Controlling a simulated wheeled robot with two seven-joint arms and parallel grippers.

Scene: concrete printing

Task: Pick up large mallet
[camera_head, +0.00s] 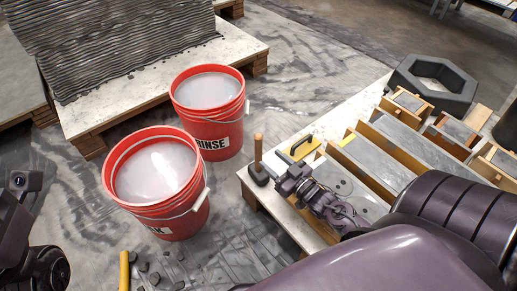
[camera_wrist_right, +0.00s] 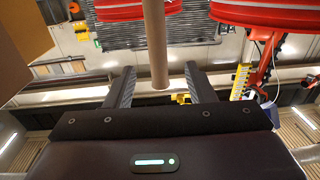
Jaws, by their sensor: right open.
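The large mallet has a wooden handle (camera_head: 258,147) that stands upright over its black head (camera_head: 258,175), at the left corner of the pallet table. In the right wrist view the handle (camera_wrist_right: 155,45) runs down from the top edge, its end between my right gripper's two fingers. My right gripper (camera_head: 277,178) is just right of the mallet in the head view, low and close to it. Its fingers (camera_wrist_right: 159,75) are apart, with a gap on both sides of the handle. The mallet head is not clear in the wrist view. Only dark parts of my left arm show at the left edge.
Two red buckets, the RINSE one (camera_head: 208,105) and a nearer one (camera_head: 155,185), stand on the floor left of the mallet. A yellow-handled float (camera_head: 303,147), wooden moulds (camera_head: 405,140) and a dark hexagonal ring (camera_head: 433,83) lie on the table (camera_head: 340,122).

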